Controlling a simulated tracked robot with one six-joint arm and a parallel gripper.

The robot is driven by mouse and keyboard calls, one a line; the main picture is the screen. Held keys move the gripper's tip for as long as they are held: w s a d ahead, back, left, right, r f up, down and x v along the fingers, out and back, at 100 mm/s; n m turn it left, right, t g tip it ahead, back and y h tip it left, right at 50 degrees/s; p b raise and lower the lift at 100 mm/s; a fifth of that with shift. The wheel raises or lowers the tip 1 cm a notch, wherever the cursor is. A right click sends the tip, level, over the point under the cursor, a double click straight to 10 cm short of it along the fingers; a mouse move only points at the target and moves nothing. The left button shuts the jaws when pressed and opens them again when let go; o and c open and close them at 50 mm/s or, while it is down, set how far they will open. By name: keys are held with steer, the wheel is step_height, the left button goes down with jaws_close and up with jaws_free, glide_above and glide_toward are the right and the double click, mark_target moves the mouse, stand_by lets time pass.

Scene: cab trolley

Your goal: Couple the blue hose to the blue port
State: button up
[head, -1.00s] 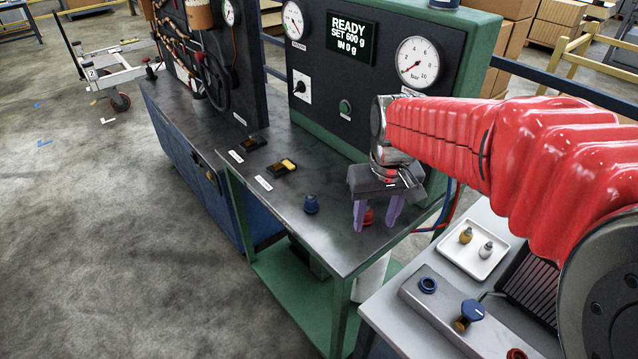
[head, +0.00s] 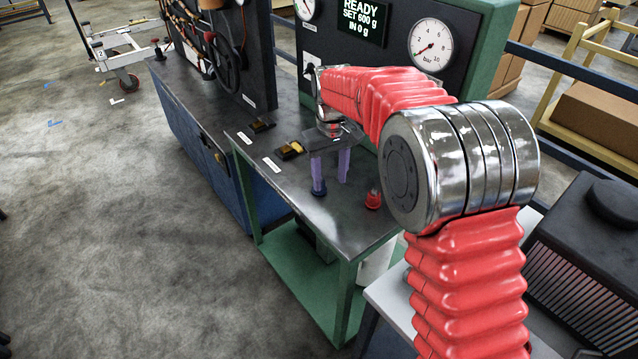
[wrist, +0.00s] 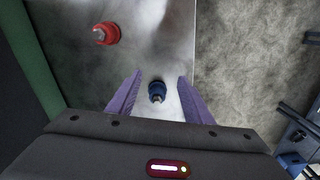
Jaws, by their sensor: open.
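A small blue fitting (head: 319,191) with a metal tip stands upright on the dark bench top. My gripper (head: 330,187) is above it, pointing down, its two purple fingers open. In the wrist view the blue fitting (wrist: 157,91) shows between the fingers (wrist: 160,78), with a gap on both sides. I cannot tell how far the fingertips are above the bench. A blue hose and a blue port are not visible now; my arm covers much of the right side.
A red fitting (head: 373,200) stands on the bench (head: 345,225), right of my gripper. Two small dark-and-yellow items (head: 289,150) lie to the left. The gauge panel (head: 395,75) rises behind. A ribbed dark machine (head: 590,260) stands at right. The bench front is clear.

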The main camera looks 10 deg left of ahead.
steer(key=shift+n, duration=0.5)
steer(key=w+a, duration=0.3)
steer(key=shift+w+a+f, duration=0.15)
steer(key=shift+n, duration=0.5)
steer(key=r, duration=0.1)
steer(key=w+r, duration=0.1)
steer(key=r, duration=0.2)
steer(key=shift+w+a, duration=0.3)
steer(key=shift+a, duration=0.1)
steer(key=shift+s+d, duration=0.15)
steer(key=shift+s, duration=0.15)
steer(key=shift+f, duration=0.2)
steer(key=shift+f, duration=4.4)
steer(key=shift+c, duration=0.7)
jaws_close()
steer(key=shift+r, duration=0.1)
